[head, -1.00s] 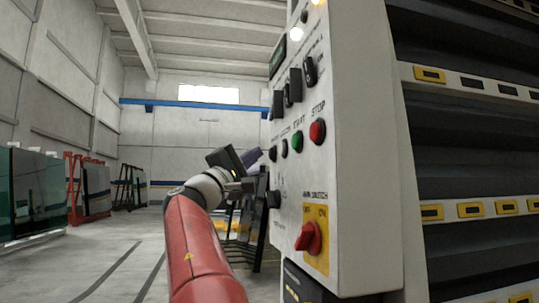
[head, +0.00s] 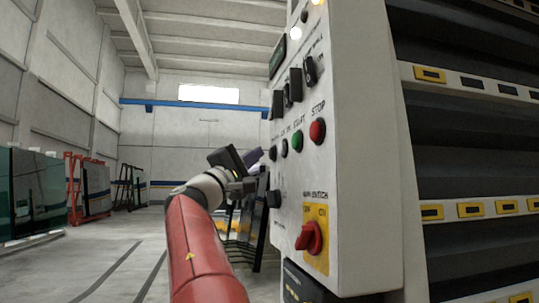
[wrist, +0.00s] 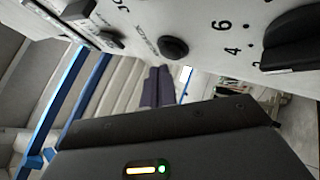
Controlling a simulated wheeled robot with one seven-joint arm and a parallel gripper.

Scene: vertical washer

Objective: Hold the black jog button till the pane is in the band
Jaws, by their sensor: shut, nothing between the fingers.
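A black round button (head: 273,153) is on the far side of the white control panel's button row, with a second black button (head: 284,147) beside it. A black round button also shows in the wrist view (wrist: 173,47), beside a blurred label; I cannot read it as the jog label. My gripper (head: 260,153) is shut and empty, its dark purple fingers pointing at the panel. In the wrist view the fingertips (wrist: 157,69) are just below and left of the button; I cannot tell whether they touch it. I cannot identify the pane or the band.
The washer (head: 470,150) stands right. Glass panes (head: 38,185) stand far left. Open floor lies left.

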